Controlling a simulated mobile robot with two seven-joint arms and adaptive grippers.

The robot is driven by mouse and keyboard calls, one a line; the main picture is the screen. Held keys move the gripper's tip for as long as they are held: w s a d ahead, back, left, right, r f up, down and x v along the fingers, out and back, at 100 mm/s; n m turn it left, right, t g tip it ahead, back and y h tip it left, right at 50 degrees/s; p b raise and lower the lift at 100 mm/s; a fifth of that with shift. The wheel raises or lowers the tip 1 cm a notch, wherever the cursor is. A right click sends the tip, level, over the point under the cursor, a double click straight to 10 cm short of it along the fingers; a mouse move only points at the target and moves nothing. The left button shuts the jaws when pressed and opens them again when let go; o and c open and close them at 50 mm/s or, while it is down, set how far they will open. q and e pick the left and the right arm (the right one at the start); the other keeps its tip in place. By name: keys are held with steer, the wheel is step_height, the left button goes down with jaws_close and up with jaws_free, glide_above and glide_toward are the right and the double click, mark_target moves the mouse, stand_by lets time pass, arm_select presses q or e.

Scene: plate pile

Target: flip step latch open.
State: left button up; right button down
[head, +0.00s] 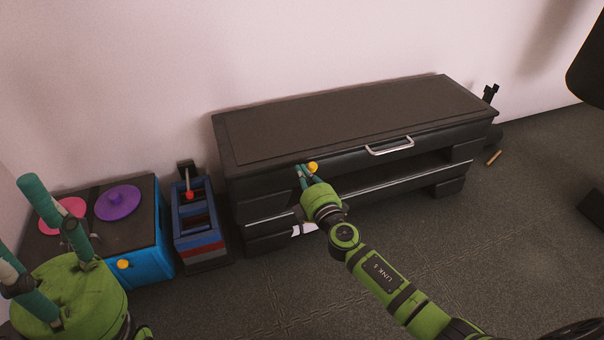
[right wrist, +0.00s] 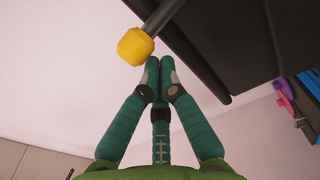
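A yellow knob (head: 313,166) sits at the front edge of the long black step bench (head: 235,150), left of its silver handle. In the right wrist view the yellow knob (right wrist: 135,47) is on the end of a dark rod. I take this as the step latch. My right gripper (head: 301,169) is at the knob; its fingertips (right wrist: 160,62) are together beside the knob, with nothing visible between them. Whether they touch the knob I cannot tell. My left gripper (head: 38,238) is open and empty at the lower left, in front of the blue box.
A blue box (head: 165,245) with a pink plate (head: 62,214), a purple plate (head: 118,202) and another yellow knob (head: 124,264) stands at the left. A blue-and-red crate (head: 198,240) stands beside it. The silver handle (head: 390,146) sticks out. Floor in front is clear.

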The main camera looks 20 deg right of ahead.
steer(key=shift+d+r+m, duration=0.1)
steer(key=shift+d+m, duration=0.1)
steer(key=shift+m, duration=0.3)
